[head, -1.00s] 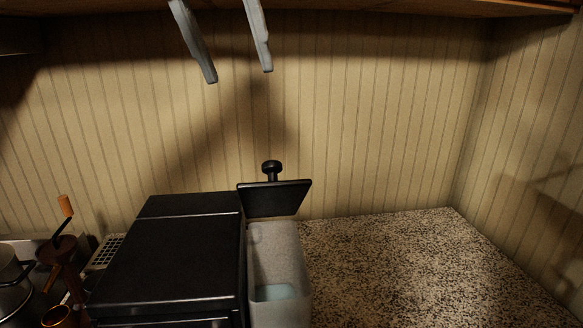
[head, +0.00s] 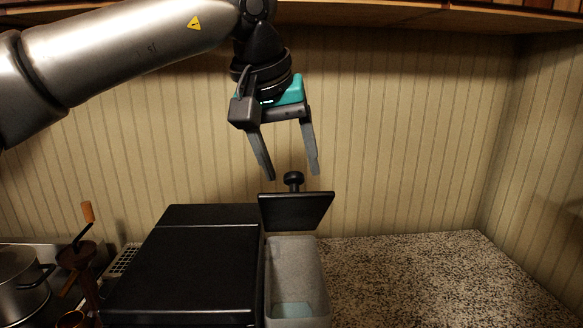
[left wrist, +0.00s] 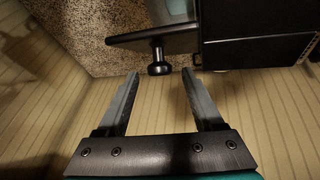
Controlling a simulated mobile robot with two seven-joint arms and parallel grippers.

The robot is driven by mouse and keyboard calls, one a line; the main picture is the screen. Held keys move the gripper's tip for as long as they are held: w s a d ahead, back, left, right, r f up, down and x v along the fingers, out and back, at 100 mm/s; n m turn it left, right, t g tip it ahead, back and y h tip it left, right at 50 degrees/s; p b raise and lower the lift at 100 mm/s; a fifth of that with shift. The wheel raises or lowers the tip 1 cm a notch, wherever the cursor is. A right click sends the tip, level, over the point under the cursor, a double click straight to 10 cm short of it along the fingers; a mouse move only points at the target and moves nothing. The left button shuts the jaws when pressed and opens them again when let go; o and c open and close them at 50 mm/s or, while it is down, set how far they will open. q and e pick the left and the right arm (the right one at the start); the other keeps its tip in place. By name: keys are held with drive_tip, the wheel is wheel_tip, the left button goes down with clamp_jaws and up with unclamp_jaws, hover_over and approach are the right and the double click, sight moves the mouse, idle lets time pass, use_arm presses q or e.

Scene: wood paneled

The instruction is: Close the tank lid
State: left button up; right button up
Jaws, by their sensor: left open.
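The black tank lid (head: 297,211) stands raised at the back of the clear tank (head: 296,262), with a round black knob (head: 293,180) behind its upper edge. A little bluish water shows at the bottom of the tank. My left gripper (head: 291,176) is open, pointing down, with its fingertips just above and around the knob in the head view. In the left wrist view the knob (left wrist: 159,66) is ahead of the open, empty fingers (left wrist: 160,73), and the lid (left wrist: 150,38) lies beyond it. My right gripper is not in view.
The black machine body (head: 190,262) adjoins the tank on the left. A speckled counter (head: 410,270) is clear on the right. A pot (head: 20,280) and a brown grinder (head: 78,255) stand at far left. A panelled wall is behind, a wooden cabinet (head: 420,18) above.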

use_arm(q)
drive_tip(key=shift+w+d+f, duration=0.2)
drive_tip(key=shift+w+f, duration=0.05)
drive_tip(key=shift+f, duration=0.35)
clamp_jaws()
idle(1.1)
